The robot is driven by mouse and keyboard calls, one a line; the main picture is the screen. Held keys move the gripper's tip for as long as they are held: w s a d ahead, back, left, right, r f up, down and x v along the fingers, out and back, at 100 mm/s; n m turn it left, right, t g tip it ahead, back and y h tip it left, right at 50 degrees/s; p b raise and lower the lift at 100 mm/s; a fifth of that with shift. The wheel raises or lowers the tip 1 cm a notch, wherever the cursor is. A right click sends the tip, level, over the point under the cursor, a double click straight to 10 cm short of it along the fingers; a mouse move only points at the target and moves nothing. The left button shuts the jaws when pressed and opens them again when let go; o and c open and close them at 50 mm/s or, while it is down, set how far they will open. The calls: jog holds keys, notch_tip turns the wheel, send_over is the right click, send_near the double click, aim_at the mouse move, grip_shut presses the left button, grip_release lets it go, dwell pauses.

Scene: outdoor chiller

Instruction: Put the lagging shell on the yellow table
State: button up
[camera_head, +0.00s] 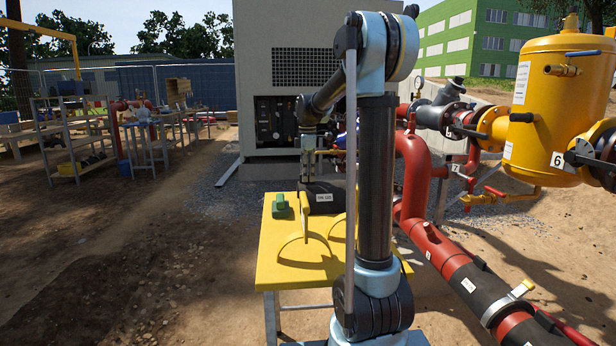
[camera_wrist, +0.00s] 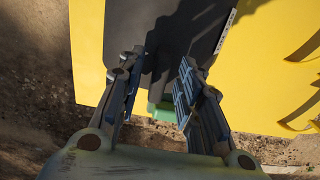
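The lagging shell appears as a dark, rounded piece with a white label (camera_head: 322,200) at the far side of the yellow table (camera_head: 278,262). In the wrist view the dark shell (camera_wrist: 205,32) lies over the yellow table top (camera_wrist: 268,75), its label strip along its right side. My gripper (camera_wrist: 160,62) is open, its two fingers spread above the shell. No gap closes on anything between the fingers. In the head view my gripper is small and dark, just above the shell, and contact cannot be judged.
A green object (camera_head: 281,206) sits on the table left of the shell; it also shows between my fingers in the wrist view (camera_wrist: 163,112). Yellow curved pieces (camera_head: 304,215) stand on the table. Red pipes (camera_head: 440,250) run close on the right.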

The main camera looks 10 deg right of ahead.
notch_tip(320, 180, up, 12)
dwell(0.5)
jog(key=shift+f, duration=0.1)
